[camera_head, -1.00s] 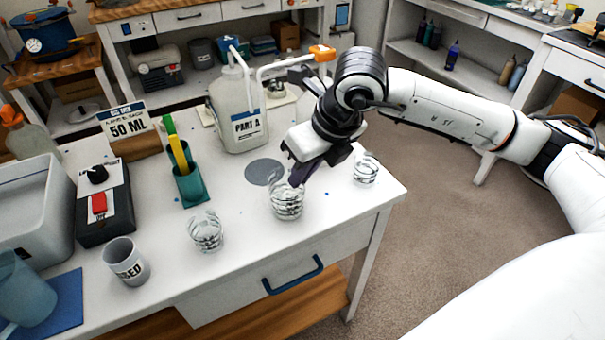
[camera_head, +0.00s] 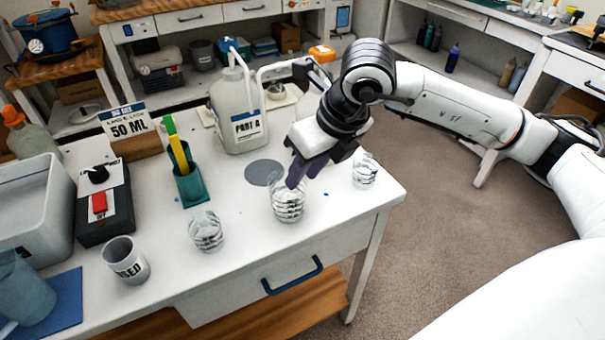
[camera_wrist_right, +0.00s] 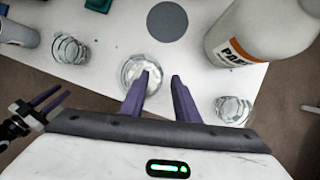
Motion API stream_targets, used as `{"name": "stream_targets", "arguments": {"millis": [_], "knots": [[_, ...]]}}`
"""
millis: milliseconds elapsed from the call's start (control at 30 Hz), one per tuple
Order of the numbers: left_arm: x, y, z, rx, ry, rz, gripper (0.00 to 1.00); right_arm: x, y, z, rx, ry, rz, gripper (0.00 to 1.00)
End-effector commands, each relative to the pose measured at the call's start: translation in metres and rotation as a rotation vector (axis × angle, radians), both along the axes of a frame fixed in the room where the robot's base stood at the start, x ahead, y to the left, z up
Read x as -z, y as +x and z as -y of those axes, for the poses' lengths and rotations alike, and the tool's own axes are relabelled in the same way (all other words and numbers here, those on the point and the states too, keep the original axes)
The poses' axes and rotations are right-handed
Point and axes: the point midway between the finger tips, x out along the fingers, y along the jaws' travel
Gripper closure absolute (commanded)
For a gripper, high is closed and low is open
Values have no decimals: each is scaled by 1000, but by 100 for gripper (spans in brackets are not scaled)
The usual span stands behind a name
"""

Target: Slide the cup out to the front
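Three clear ribbed cups stand upright on the white table. The middle cup (camera_head: 287,208) is nearest my right gripper (camera_head: 307,180), and it also shows in the right wrist view (camera_wrist_right: 131,70). My right gripper's purple fingers (camera_wrist_right: 163,77) are apart. In the wrist view the left fingertip overlaps this cup and the right one lies beside it; I cannot tell whether they touch it. The left cup (camera_head: 206,233) and the right cup (camera_head: 365,172) stand apart from it. My left gripper (camera_wrist_right: 60,96) shows only at the wrist view's left edge, its fingers slightly apart.
A grey disc (camera_head: 264,172) lies behind the middle cup, with the PART A jug (camera_head: 236,115) further back. A green holder (camera_head: 190,186), a switch box (camera_head: 102,205) and a labelled mug (camera_head: 125,261) stand to the left. The table's front edge is close and clear.

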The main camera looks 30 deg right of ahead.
Motion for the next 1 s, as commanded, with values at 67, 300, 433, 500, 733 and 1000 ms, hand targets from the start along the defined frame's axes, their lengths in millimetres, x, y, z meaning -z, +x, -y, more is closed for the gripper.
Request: {"name": "stream_targets", "arguments": {"millis": [67, 300, 433, 500, 733, 1000], "knots": [[-1, 0, 0, 0, 0, 1, 69, -16, -5, 2, -1, -1, 6, 72], [-2, 0, 0, -1, -1, 1, 69, -59, -22, 9, 1, 0, 5, 72], [-2, 0, 0, -1, 0, 1, 69, -73, -28, 11, -1, 0, 3, 72], [-2, 0, 0, -1, 0, 1, 69, -78, -30, 11, 0, -1, 3, 72], [-1, -1, -1, -2, 0, -1, 69, -81, -32, 12, 0, 0, 1, 72], [0, -3, -1, -2, 0, -5, 69, -80, -32, 12, 0, 0, 1, 72]]}}
